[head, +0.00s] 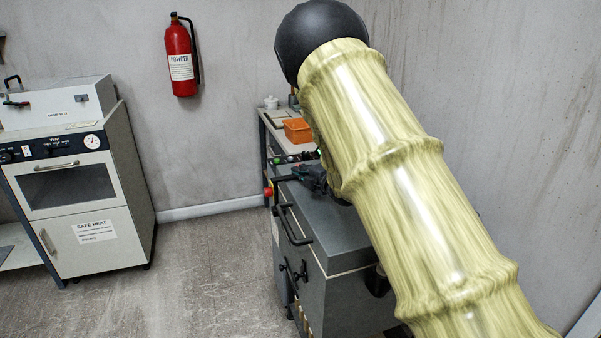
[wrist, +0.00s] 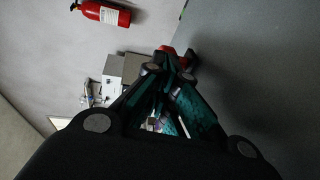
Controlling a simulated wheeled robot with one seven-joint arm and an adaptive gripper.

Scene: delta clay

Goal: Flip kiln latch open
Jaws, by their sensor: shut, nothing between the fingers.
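The kiln appears to be the grey metal chest (head: 338,237) in the head view, with a flat top and a black bar handle (head: 294,228) on its left face. A red knob (head: 268,191) sits at its far left top edge; I take it as part of the latch, but cannot be sure. My gripper (head: 282,180) is low over the chest's top, its tips close to the knob. In the wrist view the gripper (wrist: 170,58) is shut and empty, with red and black parts (wrist: 188,55) just beyond its tips. Contact cannot be told. My arm hides the chest's right side.
A bench with an orange bin (head: 297,130) stands behind the chest. A white oven cabinet (head: 90,200) is at left. A red fire extinguisher (head: 181,60) hangs on the back wall. Floor (head: 200,260) between oven and chest is clear.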

